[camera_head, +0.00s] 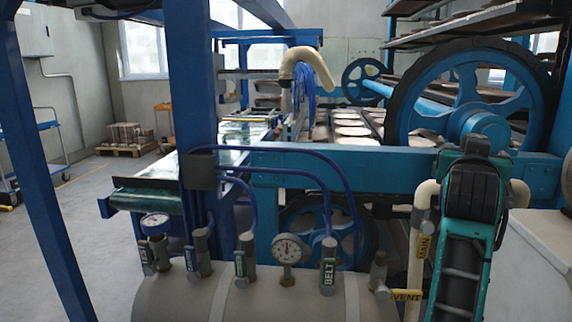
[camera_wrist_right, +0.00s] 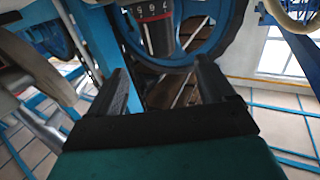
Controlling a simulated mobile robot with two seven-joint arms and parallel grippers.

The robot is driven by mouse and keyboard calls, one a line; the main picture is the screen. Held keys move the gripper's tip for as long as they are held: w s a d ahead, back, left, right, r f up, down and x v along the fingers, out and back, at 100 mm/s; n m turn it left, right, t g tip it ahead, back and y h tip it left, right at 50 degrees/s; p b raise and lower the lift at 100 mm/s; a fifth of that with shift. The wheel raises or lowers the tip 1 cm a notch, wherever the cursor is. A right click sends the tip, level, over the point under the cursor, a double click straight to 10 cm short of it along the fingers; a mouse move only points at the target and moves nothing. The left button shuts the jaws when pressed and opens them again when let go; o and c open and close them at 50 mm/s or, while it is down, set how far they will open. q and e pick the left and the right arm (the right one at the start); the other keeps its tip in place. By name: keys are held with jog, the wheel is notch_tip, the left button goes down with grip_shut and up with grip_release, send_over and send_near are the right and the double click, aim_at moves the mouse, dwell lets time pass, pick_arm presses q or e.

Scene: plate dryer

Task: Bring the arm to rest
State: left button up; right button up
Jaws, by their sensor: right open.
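My right arm (camera_head: 467,225), teal and black, rises at the right of the head view in front of the blue beam. Its gripper cannot be made out clearly there. In the right wrist view my right gripper (camera_wrist_right: 163,72) has its two dark fingers spread apart with nothing between them. Beyond the fingers are a blue wheel (camera_wrist_right: 212,42) and a numbered dark cylinder with a red band (camera_wrist_right: 157,35). I cannot tell how far they are from the fingertips. My left gripper does not show.
A pale tank (camera_head: 250,300) with gauges (camera_head: 287,248) and labelled valves, one reading BELT (camera_head: 328,265), stands in front. A cream pipe (camera_head: 416,250) rises close left of my arm. A blue beam (camera_head: 350,168) and large wheel (camera_head: 470,90) stand behind. Open floor (camera_head: 90,220) lies left.

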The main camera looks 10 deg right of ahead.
jog(key=s+a+f+n+g+y, duration=0.1)
jog(key=s+a+f+n+y, duration=0.2)
jog(key=f, duration=0.5)
jog(key=s+a+f+n+g+y, duration=0.15)
jog(key=a+f, duration=0.25)
jog(key=f, duration=0.5)
jog(key=s+a+f+n+g+y, duration=0.1)
jog(key=s+a+f+n+y, duration=0.25)
jog(key=f, duration=0.45)
jog(key=s+a+f+n+g+y, duration=0.1)
jog(key=s+a+f+g+y, duration=0.1)
jog(key=s+a+f, duration=0.3)
jog(key=s+a+f+n+g+y, duration=0.15)
jog(key=s+f, duration=0.25)
jog(key=s, duration=0.4)
jog(key=s+a+f+g+y, duration=0.1)
jog(key=s+a+f+g, duration=0.25)
jog(key=s, duration=0.25)
jog(key=w+a+f+t+y+p, duration=0.1)
jog(key=w+a+f+t+y, duration=0.1)
jog(key=w+f+t, duration=0.5)
jog(key=shift+w+a+f+n+t, duration=0.3)
jog(key=shift+a+f+n+t, duration=0.2)
jog(key=shift+a+t, duration=0.2)
